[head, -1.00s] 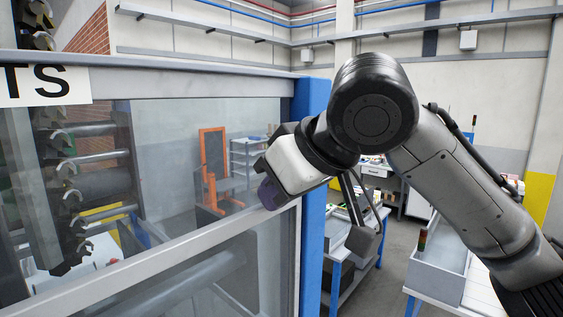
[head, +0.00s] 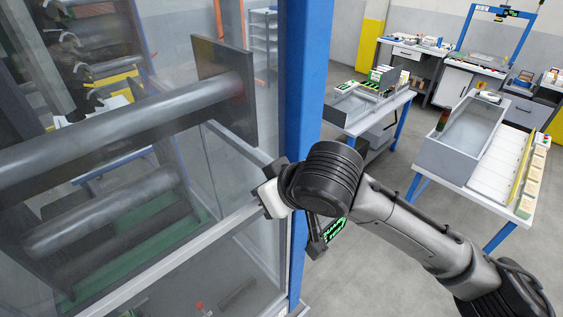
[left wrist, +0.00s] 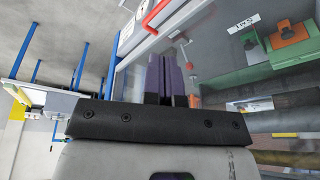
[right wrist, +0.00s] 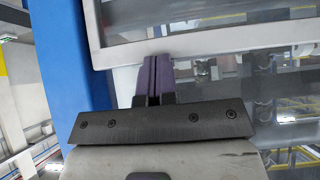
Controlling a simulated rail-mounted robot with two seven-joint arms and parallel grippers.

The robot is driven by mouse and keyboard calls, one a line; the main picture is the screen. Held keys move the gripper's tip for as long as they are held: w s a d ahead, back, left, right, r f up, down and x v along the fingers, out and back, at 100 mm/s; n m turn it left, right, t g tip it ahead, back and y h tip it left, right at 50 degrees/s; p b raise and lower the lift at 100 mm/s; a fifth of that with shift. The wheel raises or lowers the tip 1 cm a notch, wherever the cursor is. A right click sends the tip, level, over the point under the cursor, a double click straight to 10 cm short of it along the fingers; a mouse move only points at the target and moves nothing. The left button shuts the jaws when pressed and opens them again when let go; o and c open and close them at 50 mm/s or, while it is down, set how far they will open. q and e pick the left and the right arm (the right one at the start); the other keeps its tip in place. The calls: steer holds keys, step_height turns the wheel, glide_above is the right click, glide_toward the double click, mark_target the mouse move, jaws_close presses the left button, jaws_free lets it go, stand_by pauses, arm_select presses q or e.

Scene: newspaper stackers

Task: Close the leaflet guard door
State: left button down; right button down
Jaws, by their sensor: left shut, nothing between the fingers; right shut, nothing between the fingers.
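A large glazed guard panel with a grey metal frame (head: 165,268) fills the left of the head view, beside a blue post (head: 303,125). I cannot tell whether this is the leaflet guard door or how far it stands open. My right gripper (right wrist: 153,78) is shut and empty, with purple fingers in front of the glass, close to the frame rail and blue post. Contact is unclear. My left gripper (left wrist: 169,78) is shut and empty, in front of a glazed panel with a red handle (left wrist: 156,16) ahead of it. The left arm is outside the head view.
Rollers (head: 120,125) show behind the glass. A table with a grey tray (head: 452,150) stands at the right, and another table with boxes (head: 362,112) stands behind the post. A workbench (head: 455,72) is at the back. Grey floor between them is clear.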

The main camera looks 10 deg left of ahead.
steer(key=shift+f+b, duration=0.4)
steer(key=shift+f, duration=2.3)
